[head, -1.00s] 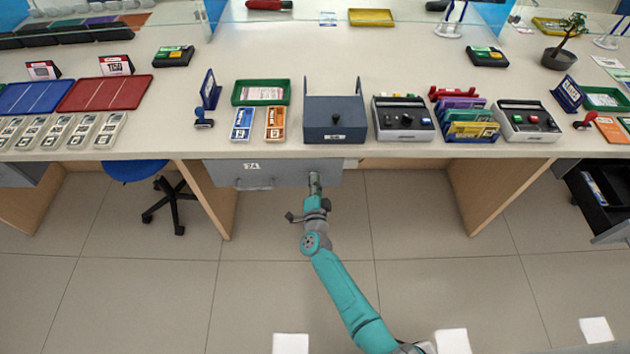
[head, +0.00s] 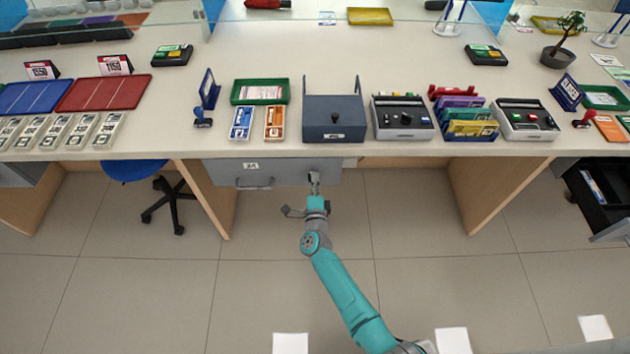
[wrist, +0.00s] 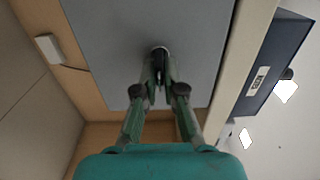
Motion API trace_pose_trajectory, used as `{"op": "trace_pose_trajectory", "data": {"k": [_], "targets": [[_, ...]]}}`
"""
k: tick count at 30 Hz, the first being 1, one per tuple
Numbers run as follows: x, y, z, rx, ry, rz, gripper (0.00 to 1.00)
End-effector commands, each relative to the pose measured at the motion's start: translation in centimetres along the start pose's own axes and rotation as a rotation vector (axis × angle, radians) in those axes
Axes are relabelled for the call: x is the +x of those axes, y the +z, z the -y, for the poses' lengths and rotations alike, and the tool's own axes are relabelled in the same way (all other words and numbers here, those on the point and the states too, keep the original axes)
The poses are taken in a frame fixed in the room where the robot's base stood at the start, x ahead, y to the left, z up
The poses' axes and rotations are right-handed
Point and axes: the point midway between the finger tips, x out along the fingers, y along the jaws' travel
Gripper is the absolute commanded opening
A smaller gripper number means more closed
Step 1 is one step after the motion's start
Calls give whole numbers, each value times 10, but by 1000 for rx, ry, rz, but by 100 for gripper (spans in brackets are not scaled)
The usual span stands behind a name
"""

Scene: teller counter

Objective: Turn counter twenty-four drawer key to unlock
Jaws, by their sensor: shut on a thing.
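The grey drawer (head: 222,176) marked 24 sits shut under the counter. Its pull handle (head: 255,184) is left of my gripper (head: 314,180). My gripper is up against the right part of the drawer front. In the wrist view the drawer face (wrist: 108,50) appears turned on its side, and the fingers of my gripper (wrist: 160,66) are closed together at a small round lock (wrist: 160,49). They are shut on the key, which is mostly hidden between the fingertips. Whether the lock is locked or unlocked cannot be seen.
The counter's front edge (head: 400,156) runs just above the drawer. A dark blue box (head: 334,122) stands on the counter above my gripper. Wooden side panels (head: 206,196) and (head: 478,195) flank the knee space. A blue chair (head: 136,169) is at left. The floor between is clear.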

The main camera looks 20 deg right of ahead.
Motion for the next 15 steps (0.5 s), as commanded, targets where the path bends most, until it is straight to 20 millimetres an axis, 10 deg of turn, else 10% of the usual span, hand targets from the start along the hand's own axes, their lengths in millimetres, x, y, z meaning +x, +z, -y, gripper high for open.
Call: {"op": "trace_pose_trajectory", "data": {"k": [9, 12, 15], "targets": [[0, -1, -1, 2, 2, -1, 0], [0, -1, -1, 2, 2, -1, 28], [0, -1, -1, 1, 2, -1, 33]]}}
